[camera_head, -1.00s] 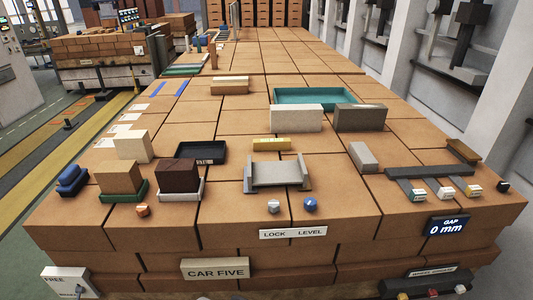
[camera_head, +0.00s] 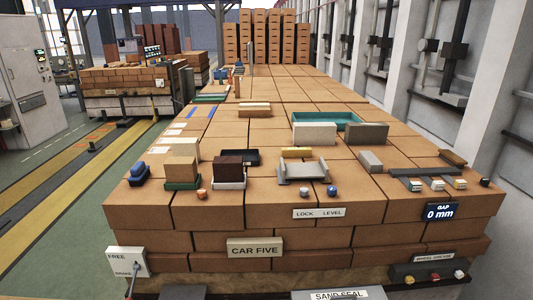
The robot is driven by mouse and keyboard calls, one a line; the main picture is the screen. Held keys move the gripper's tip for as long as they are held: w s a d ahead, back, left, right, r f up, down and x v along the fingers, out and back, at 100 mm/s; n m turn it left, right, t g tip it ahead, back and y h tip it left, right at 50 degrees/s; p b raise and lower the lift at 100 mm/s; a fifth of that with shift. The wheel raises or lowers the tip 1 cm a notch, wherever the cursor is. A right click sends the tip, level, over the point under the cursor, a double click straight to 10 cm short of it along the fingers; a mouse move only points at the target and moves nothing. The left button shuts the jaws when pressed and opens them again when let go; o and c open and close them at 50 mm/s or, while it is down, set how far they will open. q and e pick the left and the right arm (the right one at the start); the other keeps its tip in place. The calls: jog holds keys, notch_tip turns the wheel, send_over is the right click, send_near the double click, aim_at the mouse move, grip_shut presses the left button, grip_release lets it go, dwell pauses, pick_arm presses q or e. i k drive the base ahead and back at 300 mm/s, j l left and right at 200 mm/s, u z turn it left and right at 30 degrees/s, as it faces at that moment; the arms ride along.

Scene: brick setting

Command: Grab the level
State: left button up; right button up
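A small yellow bar (camera_head: 297,153) lies on the brick top behind a grey U-shaped holder (camera_head: 302,174); it may be the level, but its print is too small to read. A white label (camera_head: 319,213) on the front edge reads "LOCK LEVEL". A pale knob (camera_head: 306,191) and a blue knob (camera_head: 332,191) sit above this label, the blue one nearer the word "LEVEL". Neither of my grippers is in view.
Blocks in a green tray (camera_head: 183,185) and a white tray (camera_head: 229,184) stand left of the holder. A black tray (camera_head: 240,157) is behind them. A teal tray (camera_head: 326,118) and large blocks (camera_head: 314,134) stand farther back. A "CAR FIVE" sign (camera_head: 255,247) is on the front.

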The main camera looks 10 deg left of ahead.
aim_at(285, 152)
jog(key=u, duration=1.75)
jog(key=l+u, duration=0.15)
jog(key=u, duration=0.25)
jog(key=l+u, duration=0.1)
jog(key=u, duration=0.35)
jog(key=k+l+u, duration=0.1)
jog(key=u, duration=0.3)
jog(key=k+l, duration=0.25)
jog(key=l, duration=0.15)
jog(key=k+l, duration=0.2)
jog(key=l, duration=0.15)
jog(key=k+l, duration=0.25)
jog(key=l, duration=0.15)
jog(key=k+l, duration=0.2)
jog(key=l, duration=0.15)
jog(key=k+l, duration=0.25)
jog(key=l, duration=0.15)
